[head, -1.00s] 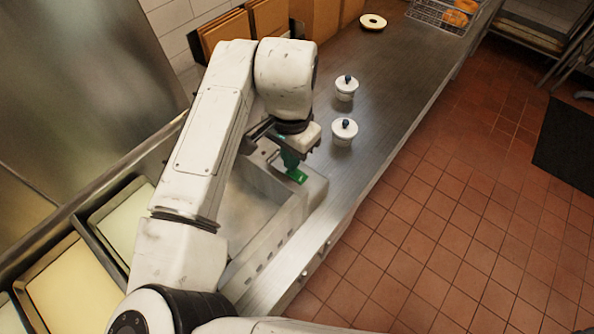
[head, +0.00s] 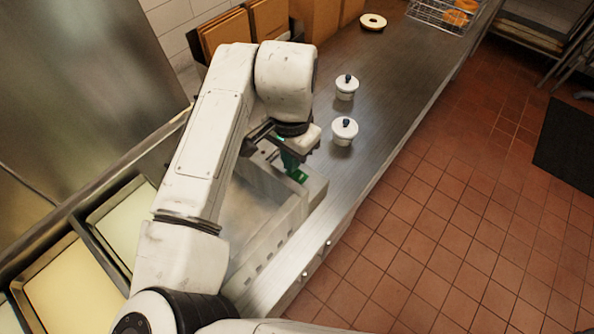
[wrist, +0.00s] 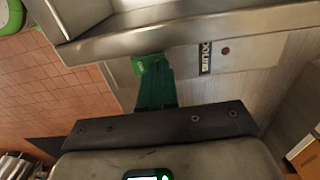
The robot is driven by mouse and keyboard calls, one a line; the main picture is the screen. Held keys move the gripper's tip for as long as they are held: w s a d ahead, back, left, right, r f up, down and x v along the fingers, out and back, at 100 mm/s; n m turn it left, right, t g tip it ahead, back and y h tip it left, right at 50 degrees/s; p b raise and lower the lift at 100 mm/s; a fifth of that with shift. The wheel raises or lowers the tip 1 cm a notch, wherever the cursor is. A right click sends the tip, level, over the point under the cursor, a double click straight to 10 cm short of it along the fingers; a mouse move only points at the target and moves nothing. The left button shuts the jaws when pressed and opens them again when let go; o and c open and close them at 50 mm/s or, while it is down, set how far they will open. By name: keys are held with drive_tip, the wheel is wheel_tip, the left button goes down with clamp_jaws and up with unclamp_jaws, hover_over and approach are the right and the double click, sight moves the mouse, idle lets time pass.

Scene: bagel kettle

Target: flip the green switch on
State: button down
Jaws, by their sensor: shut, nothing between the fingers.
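The green switch (head: 298,175) sits on the near right corner of the metal kettle housing (head: 312,190). In the wrist view the switch (wrist: 144,65) shows as a bright green piece with a pale mark, on a metal panel beside a black label. My gripper (head: 291,163) is shut and empty, with its dark green fingers pointing down at the switch. In the wrist view my gripper (wrist: 154,74) overlaps the switch's right side and seems to touch it. The fingers hide part of the switch, so I cannot tell its position.
Two white lidded cups (head: 344,131) (head: 346,87) stand on the steel counter (head: 385,100) beyond the kettle. A bagel (head: 373,22) and a wire basket (head: 436,14) are farther back. Pale trays (head: 72,285) lie at lower left. The tiled floor at right is open.

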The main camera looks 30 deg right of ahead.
drive_tip(key=shift+f+b, duration=0.3)
drive_tip(key=shift+f, duration=0.2)
drive_tip(key=shift+r, duration=0.1)
drive_tip(key=shift+r+p, duration=3.05)
drive_tip(key=shift+r, duration=0.45)
